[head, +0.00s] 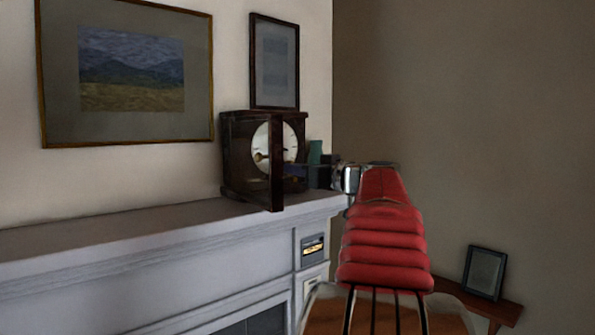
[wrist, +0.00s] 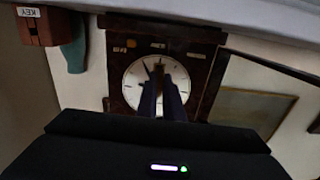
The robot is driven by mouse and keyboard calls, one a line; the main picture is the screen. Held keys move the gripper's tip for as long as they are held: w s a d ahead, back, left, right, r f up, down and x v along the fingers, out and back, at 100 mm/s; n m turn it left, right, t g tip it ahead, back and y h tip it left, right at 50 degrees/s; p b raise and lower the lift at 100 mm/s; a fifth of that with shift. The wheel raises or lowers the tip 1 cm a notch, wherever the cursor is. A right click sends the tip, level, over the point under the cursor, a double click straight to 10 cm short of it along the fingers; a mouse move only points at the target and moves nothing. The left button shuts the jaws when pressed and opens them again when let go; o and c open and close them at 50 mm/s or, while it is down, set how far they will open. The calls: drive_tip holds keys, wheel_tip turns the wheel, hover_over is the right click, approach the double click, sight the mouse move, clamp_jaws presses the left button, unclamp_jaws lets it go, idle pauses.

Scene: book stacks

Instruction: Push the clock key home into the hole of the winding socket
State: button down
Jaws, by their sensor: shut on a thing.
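The dark wooden clock (head: 236,150) stands on the mantel with its glazed door (head: 277,165) swung open. Its white face also shows in the wrist view (wrist: 133,84), which is upside down. My gripper (wrist: 161,82) is shut, its dark fingers pointing at the middle of the face.
A wooden block marked KEY (wrist: 38,27) and a teal vase (wrist: 75,50) stand beside the clock. The open door (wrist: 262,92) is close to my fingers' side. Framed pictures (head: 130,75) hang above the mantel (head: 120,225), whose left part is bare.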

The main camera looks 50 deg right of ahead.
drive_tip(key=shift+x, duration=1.15)
drive_tip(key=c, duration=1.8)
unclamp_jaws()
drive_tip(key=shift+s, duration=0.1)
drive_tip(key=v, duration=1.3)
drive_tip(key=shift+s, duration=0.4)
